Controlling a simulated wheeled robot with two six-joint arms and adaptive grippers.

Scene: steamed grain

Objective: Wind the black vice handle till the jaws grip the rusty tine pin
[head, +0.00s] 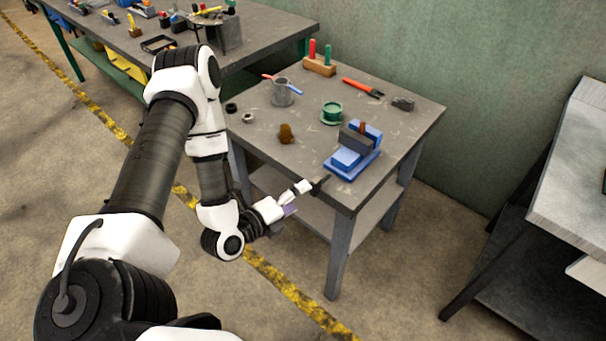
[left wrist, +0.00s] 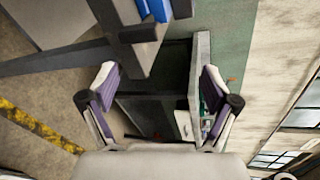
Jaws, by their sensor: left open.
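The blue vice (head: 345,160) stands near the front right edge of the small grey table. Its grey jaw (head: 356,141) faces up, and the rusty tine pin (head: 362,127) stands at the jaws; I cannot tell whether they touch it. My left gripper (head: 304,194) is just outside the table's front edge, left of the vice. A dark piece lies at its tip; I cannot tell whether this is the black handle. In the left wrist view the gripper (left wrist: 158,78) is open, with nothing seen between its fingers. Part of the blue vice (left wrist: 150,10) shows at the top.
The small table (head: 300,155) also holds a grey cup (head: 283,93), a green spool (head: 331,113), a brown lump (head: 286,134), red pliers (head: 362,87) and a wooden block (head: 319,66). A longer bench (head: 262,45) stands behind; another (head: 570,180) is at right.

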